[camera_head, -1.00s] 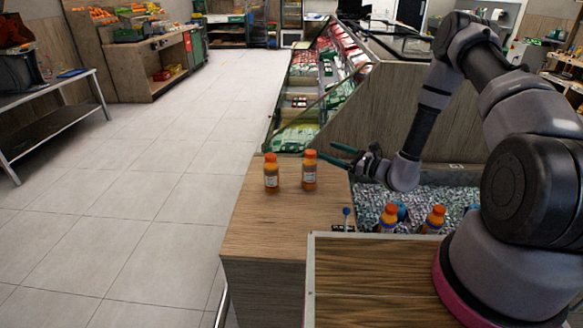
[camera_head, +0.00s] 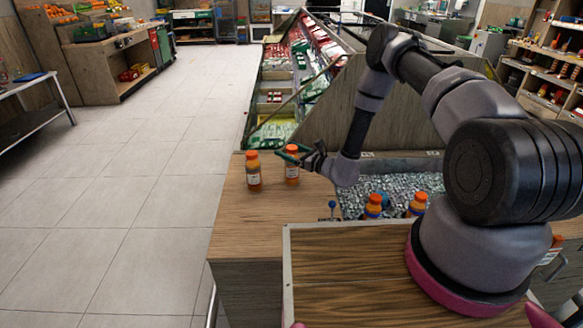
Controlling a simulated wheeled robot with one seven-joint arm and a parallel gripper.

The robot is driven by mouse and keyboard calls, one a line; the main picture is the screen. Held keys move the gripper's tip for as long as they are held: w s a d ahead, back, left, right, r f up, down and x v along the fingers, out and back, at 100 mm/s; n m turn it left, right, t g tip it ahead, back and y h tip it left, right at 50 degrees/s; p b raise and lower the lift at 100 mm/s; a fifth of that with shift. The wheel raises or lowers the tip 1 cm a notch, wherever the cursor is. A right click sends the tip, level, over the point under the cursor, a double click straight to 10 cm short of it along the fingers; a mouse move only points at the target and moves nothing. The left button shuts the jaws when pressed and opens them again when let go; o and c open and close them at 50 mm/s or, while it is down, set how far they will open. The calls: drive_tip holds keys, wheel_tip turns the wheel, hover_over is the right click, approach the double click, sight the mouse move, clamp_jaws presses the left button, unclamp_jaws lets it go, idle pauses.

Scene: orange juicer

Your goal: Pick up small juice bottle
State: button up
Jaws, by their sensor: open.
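Two small juice bottles with orange caps and pale labels stand upright on the wooden counter (camera_head: 240,222). One is the left bottle (camera_head: 253,172), the other the right bottle (camera_head: 292,172). My gripper (camera_head: 288,155) is open, with its green-tipped fingers pointing left at the right bottle's upper part. The fingers appear to be on either side of this bottle near its cap; I cannot tell whether they touch it. The left bottle stands clear, just left of the fingertips. Two more orange-capped bottles stand in the ice bin, a left one (camera_head: 373,207) and a right one (camera_head: 417,205).
The ice bin (camera_head: 400,185) lies right of the counter bottles. A wooden panel (camera_head: 330,115) and a slanted display case (camera_head: 290,75) rise behind them. A small blue-topped knob (camera_head: 332,205) stands at the bin's near left. Open floor lies left.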

drive_tip(key=shift+x, duration=0.85)
drive_tip(key=shift+f, duration=0.1)
clamp_jaws()
idle(0.6)
